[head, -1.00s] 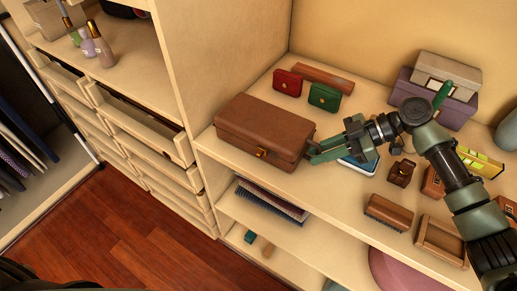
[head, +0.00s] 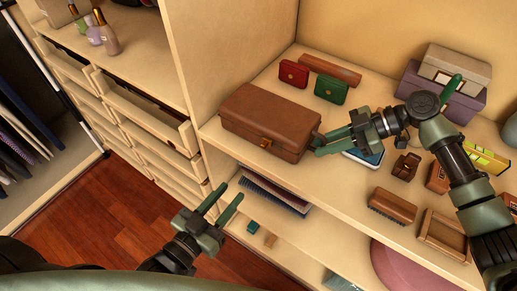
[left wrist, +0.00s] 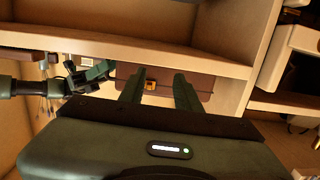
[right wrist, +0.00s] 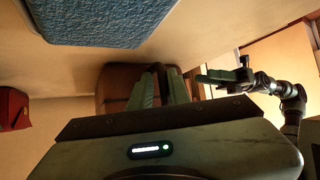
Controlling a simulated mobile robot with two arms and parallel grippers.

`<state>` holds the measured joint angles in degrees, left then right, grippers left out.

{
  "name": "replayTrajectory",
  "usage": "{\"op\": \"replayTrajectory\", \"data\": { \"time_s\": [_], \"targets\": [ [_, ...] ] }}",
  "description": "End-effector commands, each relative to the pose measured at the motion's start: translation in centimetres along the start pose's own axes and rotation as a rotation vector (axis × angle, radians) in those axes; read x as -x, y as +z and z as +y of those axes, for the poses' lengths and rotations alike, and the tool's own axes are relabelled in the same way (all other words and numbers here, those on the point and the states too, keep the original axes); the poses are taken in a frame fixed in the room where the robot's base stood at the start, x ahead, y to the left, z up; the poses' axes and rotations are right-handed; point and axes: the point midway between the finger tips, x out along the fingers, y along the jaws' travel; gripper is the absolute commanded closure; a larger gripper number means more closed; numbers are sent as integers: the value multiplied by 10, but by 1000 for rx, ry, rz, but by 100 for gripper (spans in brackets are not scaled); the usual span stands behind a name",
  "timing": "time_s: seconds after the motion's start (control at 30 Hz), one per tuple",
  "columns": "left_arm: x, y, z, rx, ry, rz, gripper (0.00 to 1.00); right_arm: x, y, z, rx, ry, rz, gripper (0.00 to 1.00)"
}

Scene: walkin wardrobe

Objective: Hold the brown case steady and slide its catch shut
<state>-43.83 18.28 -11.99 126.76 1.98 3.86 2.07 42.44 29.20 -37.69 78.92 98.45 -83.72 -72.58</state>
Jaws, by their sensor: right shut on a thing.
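The brown case (head: 262,112) lies closed on the shelf, with its brass catch (head: 266,143) on the front face. Whether the catch is fastened cannot be told. My right gripper (head: 319,143) is at the case's right end. In the right wrist view its fingers (right wrist: 160,88) are close together around a dark, handle-like part in front of the case (right wrist: 116,82). My left gripper (head: 222,198) is open and empty, in front of and below the shelf edge, apart from the case. In the left wrist view its spread fingers (left wrist: 160,88) point towards the case, with the catch (left wrist: 150,85) showing between them.
A red box (head: 293,73) and a green box (head: 330,89) stand behind the case. A brush (head: 392,205) and a wooden tray (head: 443,236) lie to the right. A shelf divider (head: 235,60) rises on the left. The space in front of the shelf is open.

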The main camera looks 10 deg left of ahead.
Motion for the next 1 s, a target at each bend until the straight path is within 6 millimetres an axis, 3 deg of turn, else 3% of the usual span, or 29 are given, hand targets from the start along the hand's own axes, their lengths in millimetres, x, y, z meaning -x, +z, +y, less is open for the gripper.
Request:
{"op": "replayTrajectory", "data": {
  "time_s": [0.03, 0.1, 0.23, 0.37, 0.8, 1.0],
  "targets": [
    [3, -19, 3, 2, 8, 34, 67, -1, 1, -1, -1, -4, -1, 100],
    [5, -38, 6, 5, 15, 70, 67, -1, 1, -1, -1, -4, -1, 100],
    [6, -56, 9, 7, 22, 102, 67, -1, 1, -1, -1, -4, -1, 100],
    [-5, -60, 9, 6, 21, 109, 67, -1, 1, -1, -1, -4, -1, 100],
    [-85, -68, 11, 6, 22, 108, 67, -1, 1, -1, -1, -3, -1, 100],
    [-107, -69, 11, 6, 22, 106, 67, -1, 1, -1, -1, -3, -1, 100]
  ]
}}
